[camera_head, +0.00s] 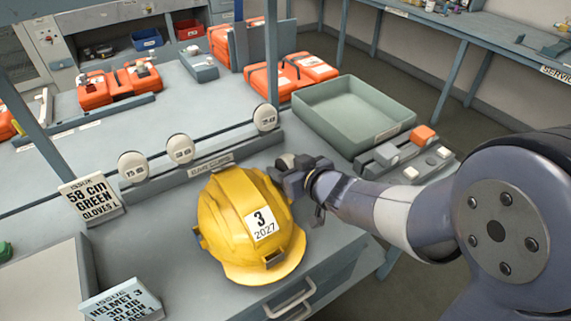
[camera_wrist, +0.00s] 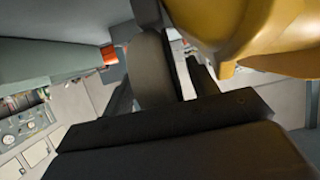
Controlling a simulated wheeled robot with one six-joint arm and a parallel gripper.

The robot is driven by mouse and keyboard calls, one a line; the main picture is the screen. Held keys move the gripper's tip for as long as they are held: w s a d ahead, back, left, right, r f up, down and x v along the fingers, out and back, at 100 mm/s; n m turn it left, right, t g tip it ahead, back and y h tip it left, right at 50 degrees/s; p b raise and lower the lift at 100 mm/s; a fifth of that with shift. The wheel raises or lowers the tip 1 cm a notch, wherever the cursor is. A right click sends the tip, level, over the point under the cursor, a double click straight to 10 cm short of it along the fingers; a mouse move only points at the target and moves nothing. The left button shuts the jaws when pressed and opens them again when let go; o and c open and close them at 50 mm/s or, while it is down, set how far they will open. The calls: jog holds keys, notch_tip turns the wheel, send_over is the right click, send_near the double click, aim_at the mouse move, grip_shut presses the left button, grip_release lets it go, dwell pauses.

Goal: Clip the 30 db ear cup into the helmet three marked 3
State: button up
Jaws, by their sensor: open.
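The yellow helmet (camera_head: 222,215) marked 3 and 2027 sits on the grey bench. My gripper (camera_head: 297,180) is at the helmet's right side, close against its rim. A pale grey rounded piece (camera_wrist: 152,70), apparently an ear cup seen edge-on, stands between the open fingers (camera_wrist: 160,85) in the wrist view, beside the yellow shell (camera_wrist: 250,25). Its label is hidden, and I cannot tell whether it is seated in the helmet. The ear cup rack (camera_head: 205,168) behind holds three white cups (camera_head: 132,167), with a wide gap before the rightmost cup (camera_head: 265,117).
A card (camera_head: 122,300) reading helmet 3, 30 dB stands at front left, and another card (camera_head: 90,200) stands behind it. A green tray (camera_head: 345,128) and a block with buttons (camera_head: 385,160) lie to the right. Grey posts rise from the bench. Orange cases (camera_head: 105,88) stand farther back.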

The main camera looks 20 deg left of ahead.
jog(key=p+v, duration=0.2)
jog(key=v, duration=0.7)
jog(key=shift+s+d, duration=0.2)
jog(key=shift+d, duration=0.05)
jog(key=b+x, duration=0.2)
jog(key=x, duration=0.8)
jog(key=shift+w+a+f, duration=0.1)
jog(key=shift+w+a, duration=0.1)
jog(key=shift+a, duration=0.1)
jog(key=shift+w+a+r, duration=0.1)
jog(key=shift+r, duration=0.45)
